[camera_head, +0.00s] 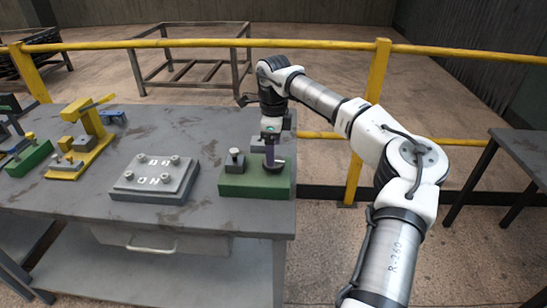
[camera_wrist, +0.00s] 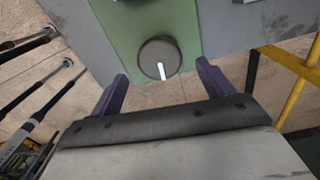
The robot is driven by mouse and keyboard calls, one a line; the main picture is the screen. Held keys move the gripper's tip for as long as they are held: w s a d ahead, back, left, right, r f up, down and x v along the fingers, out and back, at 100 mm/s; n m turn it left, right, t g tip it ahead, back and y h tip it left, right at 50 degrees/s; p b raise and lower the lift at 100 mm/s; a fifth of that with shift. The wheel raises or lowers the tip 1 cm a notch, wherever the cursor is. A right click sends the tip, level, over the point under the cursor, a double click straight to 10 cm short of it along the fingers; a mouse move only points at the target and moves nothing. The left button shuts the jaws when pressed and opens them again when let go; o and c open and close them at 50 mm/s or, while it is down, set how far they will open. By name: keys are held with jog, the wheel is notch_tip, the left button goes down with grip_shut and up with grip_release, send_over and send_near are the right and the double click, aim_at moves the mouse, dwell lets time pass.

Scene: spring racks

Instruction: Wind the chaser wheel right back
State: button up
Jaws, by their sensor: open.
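A dark round wheel with a white pointer mark (camera_wrist: 158,60) sits on a green block (camera_wrist: 112,22). The mark points toward my gripper in the wrist view. In the head view the wheel (camera_head: 274,167) shows low on the right part of the green block (camera_head: 240,186), partly hidden by my gripper (camera_head: 270,158). In the wrist view the two purple fingers of my gripper (camera_wrist: 162,82) are spread wide, with nothing between them. The wheel lies just beyond the fingertips. I cannot tell from the head view whether a finger touches it.
A small dark block with a knob (camera_head: 235,161) stands left of the wheel on the green block. A grey plate with several pegs (camera_head: 152,182) lies further left. Yellow (camera_head: 97,125) and green fixtures (camera_head: 28,160) stand at the far left. A yellow rail (camera_head: 220,43) runs behind the table.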

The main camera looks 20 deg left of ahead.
notch_tip(320, 180, up, 10)
jog(key=b, duration=0.1)
dwell(0.5)
